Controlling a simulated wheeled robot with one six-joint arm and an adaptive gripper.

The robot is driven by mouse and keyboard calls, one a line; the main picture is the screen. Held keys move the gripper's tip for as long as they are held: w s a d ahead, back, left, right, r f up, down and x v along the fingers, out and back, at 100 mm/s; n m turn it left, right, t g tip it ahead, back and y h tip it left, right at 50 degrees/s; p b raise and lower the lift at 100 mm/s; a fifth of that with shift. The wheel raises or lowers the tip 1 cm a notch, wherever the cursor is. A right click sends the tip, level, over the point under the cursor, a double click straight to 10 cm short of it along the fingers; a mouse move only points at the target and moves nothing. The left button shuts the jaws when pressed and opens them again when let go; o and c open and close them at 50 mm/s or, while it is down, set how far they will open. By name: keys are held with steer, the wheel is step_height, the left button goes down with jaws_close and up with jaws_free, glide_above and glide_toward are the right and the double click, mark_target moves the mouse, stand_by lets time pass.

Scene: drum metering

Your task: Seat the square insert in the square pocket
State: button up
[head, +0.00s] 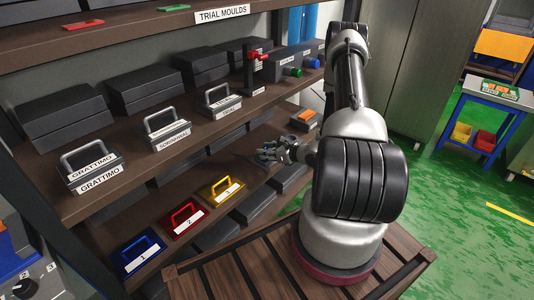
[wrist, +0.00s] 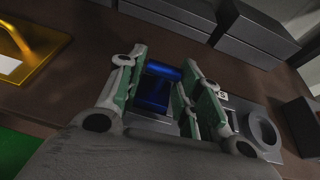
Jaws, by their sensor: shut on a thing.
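My gripper (wrist: 170,85) is shut on a blue, shiny piece (wrist: 158,92), which I take for the square insert; its lower end is partly hidden by the fingers. A grey metal block (wrist: 150,124) shows under and beside the fingers, with a round ring-shaped socket (wrist: 262,130) to the right. I cannot make out the square pocket, nor whether the blue piece touches the block or sits in it.
A yellow handled plate (wrist: 28,50) lies left in the wrist view; dark boxes (wrist: 250,35) stand behind. In the head view, red (head: 184,217) and blue (head: 137,251) handled plates line the lower shelf, and handled grey moulds (head: 166,128) stand on the shelf above. An upper shelf (head: 130,32) overhangs.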

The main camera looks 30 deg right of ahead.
steer(key=shift+f, duration=0.2)
steer(key=shift+f, duration=0.15)
steer(key=o, duration=1.3)
steer(key=shift+c, duration=0.2)
steer(key=shift+r, duration=0.2)
steer(key=v, duration=1.2)
